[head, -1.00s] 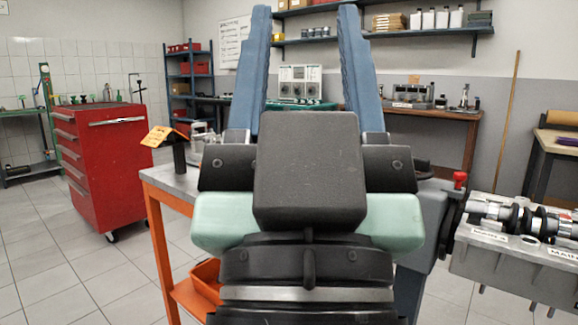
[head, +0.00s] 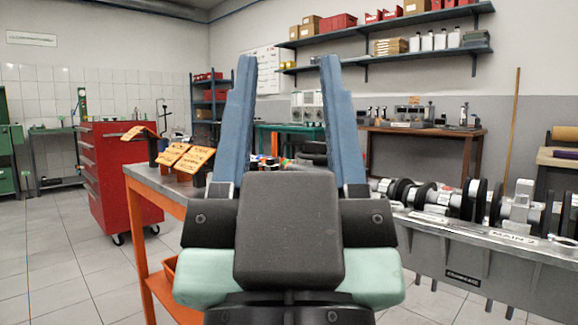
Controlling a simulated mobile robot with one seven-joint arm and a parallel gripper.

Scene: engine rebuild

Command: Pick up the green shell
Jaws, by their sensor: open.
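I cannot make out the green shell in the head view. My gripper (head: 288,62) fills the middle of the picture, with its two blue fingers spread wide, pointing up and away, and nothing between them. The pale green pieces beside the wrist are part of my own arm. Behind the fingers, a grey-topped orange workbench (head: 150,178) holds small coloured items (head: 266,161), too small to tell apart and partly hidden by my gripper. Orange tags (head: 194,158) stand on its left part.
A grey engine block (head: 470,262) with a crankshaft (head: 440,197) stands close on the right. A red tool cabinet (head: 112,185) stands at the left. A wooden bench (head: 428,131) and wall shelves (head: 400,24) are at the back.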

